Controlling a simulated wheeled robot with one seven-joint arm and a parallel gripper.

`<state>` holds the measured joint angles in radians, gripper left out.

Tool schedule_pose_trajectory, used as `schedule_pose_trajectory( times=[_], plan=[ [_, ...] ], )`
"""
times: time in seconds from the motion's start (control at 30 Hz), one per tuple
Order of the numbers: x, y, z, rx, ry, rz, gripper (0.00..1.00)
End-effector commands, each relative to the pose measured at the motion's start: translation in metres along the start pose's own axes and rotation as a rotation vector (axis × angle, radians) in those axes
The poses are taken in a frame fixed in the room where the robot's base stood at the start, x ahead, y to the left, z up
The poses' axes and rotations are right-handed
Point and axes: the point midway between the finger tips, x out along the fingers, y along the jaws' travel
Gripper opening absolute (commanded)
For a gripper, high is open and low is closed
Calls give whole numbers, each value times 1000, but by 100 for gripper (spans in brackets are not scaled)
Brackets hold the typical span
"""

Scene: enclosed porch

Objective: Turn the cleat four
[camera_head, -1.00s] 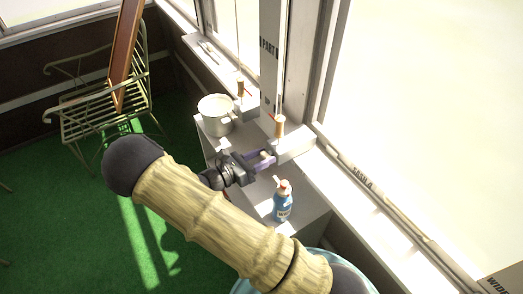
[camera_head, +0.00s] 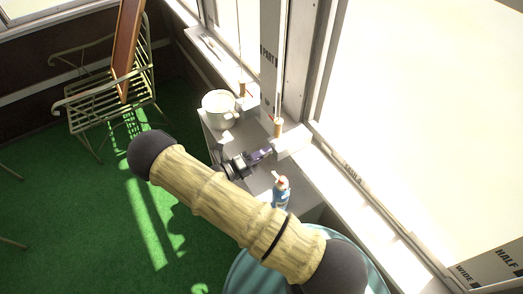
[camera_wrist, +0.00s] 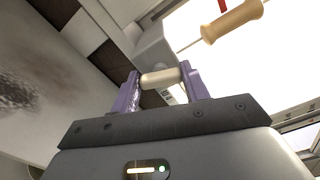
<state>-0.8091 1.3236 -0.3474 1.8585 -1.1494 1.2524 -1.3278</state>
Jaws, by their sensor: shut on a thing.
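The cleat's pale rounded bar (camera_wrist: 160,77) shows in the wrist view between the two purple fingers of my gripper (camera_wrist: 163,80). The fingers touch it at both ends and are shut on it. Behind it is a white block (camera_wrist: 151,45) at the window side. In the head view my gripper (camera_head: 263,154) reaches over the grey cabinet top to the white block (camera_head: 291,141) by the sill. There the cleat is too small and covered to make out. No number mark on the cleat is readable.
A wooden cord pull (camera_wrist: 232,20) hangs close to my gripper; it also shows in the head view (camera_head: 278,127). A blue spray bottle (camera_head: 281,193) stands near my wrist. A cream pot (camera_head: 219,109) stands behind. A metal bench (camera_head: 110,100) is at the left; green floor between is open.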

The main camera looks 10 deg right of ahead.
Motion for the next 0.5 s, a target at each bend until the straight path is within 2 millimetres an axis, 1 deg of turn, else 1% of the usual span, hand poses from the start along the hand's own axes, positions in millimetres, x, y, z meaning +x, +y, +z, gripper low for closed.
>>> schedule_pose_trajectory(
  times=[0.2,0.5],
  plan=[
    [-1,0,1,-182,-3,2,23],
    [-1,2,0,-337,-3,3,23]
  ],
)
